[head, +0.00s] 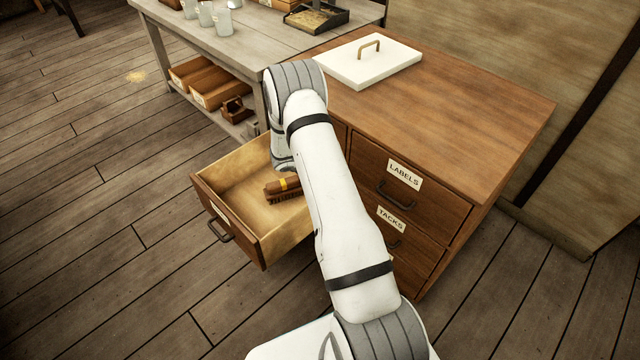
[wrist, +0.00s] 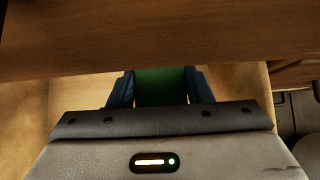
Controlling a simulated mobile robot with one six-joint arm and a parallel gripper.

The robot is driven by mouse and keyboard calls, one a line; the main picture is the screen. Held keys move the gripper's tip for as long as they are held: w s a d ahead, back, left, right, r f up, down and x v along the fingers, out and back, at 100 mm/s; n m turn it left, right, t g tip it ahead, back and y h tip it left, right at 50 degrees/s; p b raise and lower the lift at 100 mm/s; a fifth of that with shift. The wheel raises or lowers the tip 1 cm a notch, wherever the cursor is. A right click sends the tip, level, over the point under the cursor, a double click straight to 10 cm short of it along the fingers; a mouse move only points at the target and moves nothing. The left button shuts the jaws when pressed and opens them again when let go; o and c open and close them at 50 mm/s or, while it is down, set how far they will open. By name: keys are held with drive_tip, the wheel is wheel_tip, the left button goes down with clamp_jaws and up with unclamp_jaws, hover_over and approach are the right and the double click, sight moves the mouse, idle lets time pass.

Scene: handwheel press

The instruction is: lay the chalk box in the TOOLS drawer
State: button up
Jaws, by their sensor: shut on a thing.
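The open drawer (head: 232,190) sticks out from the left of the wooden cabinet; its front label is too small to read. In it lies a brown brush (head: 283,192) with a yellow band, partly behind my arm. In the wrist view, my gripper (wrist: 160,82) is shut on a green thing, likely the chalk box (wrist: 160,90), between its blue fingers. Pale wood like the drawer's inside shows around it; whether the box touches the drawer floor I cannot tell. In the head view my arm hides the fingers and the box.
Closed drawers marked LABELS (head: 398,185) and TACKS (head: 392,228) face front. A white lid-like slab (head: 368,62) with a brass handle lies on the cabinet top (head: 470,105). A grey bench (head: 255,45) with cups and trays stands behind left.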

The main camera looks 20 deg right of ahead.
wheel_tip(320, 180, down, 2)
drive_tip(key=shift+b, duration=0.35)
drive_tip(key=shift+d+f+b, duration=0.2)
drive_tip(key=shift+f+b, duration=1.15)
drive_tip(key=shift+f, duration=1.1)
drive_tip(key=shift+f+b, duration=0.65)
drive_tip(key=o, duration=1.1)
drive_tip(key=shift+r, duration=0.1)
